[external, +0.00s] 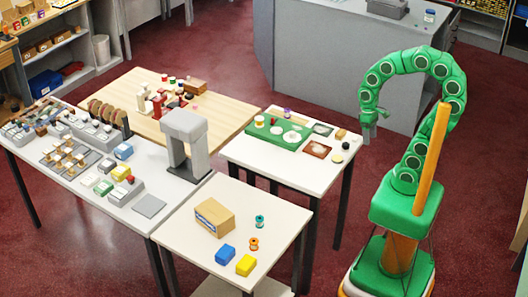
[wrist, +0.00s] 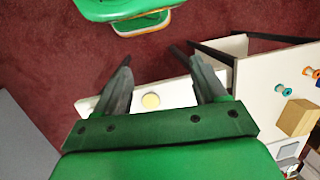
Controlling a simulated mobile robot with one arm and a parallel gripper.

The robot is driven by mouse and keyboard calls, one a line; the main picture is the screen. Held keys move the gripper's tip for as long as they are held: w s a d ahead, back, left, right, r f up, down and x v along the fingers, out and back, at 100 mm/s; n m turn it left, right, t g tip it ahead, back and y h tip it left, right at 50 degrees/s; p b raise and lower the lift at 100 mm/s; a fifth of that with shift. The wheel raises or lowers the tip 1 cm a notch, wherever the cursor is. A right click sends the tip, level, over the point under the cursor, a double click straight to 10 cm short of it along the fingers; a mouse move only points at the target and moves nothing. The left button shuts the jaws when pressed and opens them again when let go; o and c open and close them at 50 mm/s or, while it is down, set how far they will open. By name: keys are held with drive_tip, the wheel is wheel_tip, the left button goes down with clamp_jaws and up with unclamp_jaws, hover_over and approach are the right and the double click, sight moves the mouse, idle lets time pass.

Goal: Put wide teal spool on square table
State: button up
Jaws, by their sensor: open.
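A teal spool (external: 259,221) stands on the near white table (external: 180,235), which looks roughly square, to the right of a cardboard box. The teal spool also shows at the right of the wrist view (wrist: 282,90). I cannot tell from its shape whether it is the wide one. My gripper (external: 370,133) hangs open and empty above the floor beside the right white table (external: 250,163), away from the spool. In the wrist view my gripper (wrist: 158,75) has its fingers apart, with a pale yellow disc (wrist: 151,100) on the table below.
An orange spool (external: 254,243), cardboard box (external: 214,216), blue block (external: 225,254) and yellow block (external: 246,264) share the near table. A green tray (external: 262,135) lies on the right table. A grey arch-like stand (external: 185,140) rises behind. Floor around my base is clear.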

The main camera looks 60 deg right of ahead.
drive_tip(key=s+d+h, duration=0.1)
drive_tip(key=s+d, duration=0.2)
drive_tip(key=d, duration=0.1)
drive_tip(key=shift+s+d+r+t, duration=0.15)
drive_tip(key=shift+s+d+t, duration=0.15)
drive_tip(key=shift+s+d, duration=0.1)
drive_tip(key=shift+o, duration=0.3)
